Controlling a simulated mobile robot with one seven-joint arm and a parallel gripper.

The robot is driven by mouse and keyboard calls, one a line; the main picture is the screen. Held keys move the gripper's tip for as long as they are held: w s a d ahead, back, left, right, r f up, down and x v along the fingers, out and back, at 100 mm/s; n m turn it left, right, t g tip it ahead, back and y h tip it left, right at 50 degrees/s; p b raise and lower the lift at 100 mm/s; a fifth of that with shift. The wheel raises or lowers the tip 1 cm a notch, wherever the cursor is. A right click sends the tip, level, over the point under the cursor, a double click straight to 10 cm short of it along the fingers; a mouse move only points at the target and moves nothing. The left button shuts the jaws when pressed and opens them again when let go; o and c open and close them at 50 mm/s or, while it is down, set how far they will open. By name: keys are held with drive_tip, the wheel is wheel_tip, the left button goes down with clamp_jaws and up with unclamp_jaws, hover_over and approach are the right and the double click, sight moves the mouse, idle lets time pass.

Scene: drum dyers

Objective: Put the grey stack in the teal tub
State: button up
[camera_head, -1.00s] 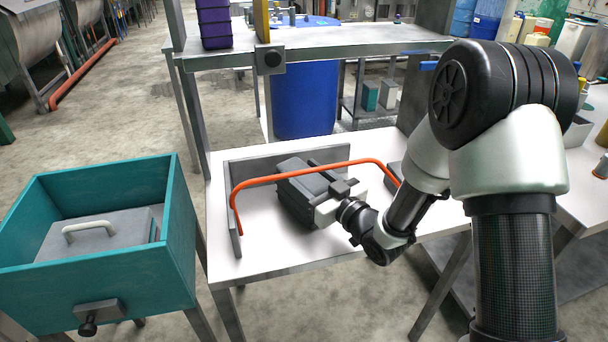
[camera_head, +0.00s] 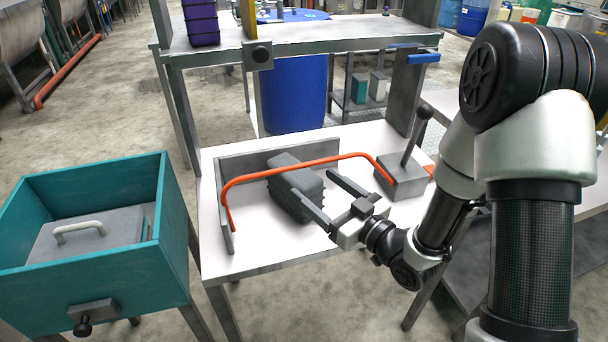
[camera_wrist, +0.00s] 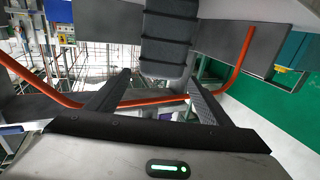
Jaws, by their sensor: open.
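The grey stack (camera_head: 291,178), dark grey and ribbed, sits on the white table against a low grey back wall. In the wrist view the stack (camera_wrist: 168,42) is at top centre, ahead of and between the fingers. My gripper (camera_head: 311,183) is open and empty. Its near fingertip overlaps the stack's lower front in the head view; I cannot tell whether it touches. The gripper also shows in the wrist view (camera_wrist: 159,82). The teal tub (camera_head: 95,285) stands at left, open on top. Inside it lies a grey slab with a white handle (camera_head: 80,231).
An orange bent rail (camera_head: 300,165) arches across the table and passes by the stack and fingers. A grey block with a lever (camera_head: 402,178) stands at the table's right. A shelf (camera_head: 310,42) with purple crates (camera_head: 201,22) spans behind. Floor gap separates tub and table.

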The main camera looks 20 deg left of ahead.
drive_tip(key=shift+v, duration=1.45)
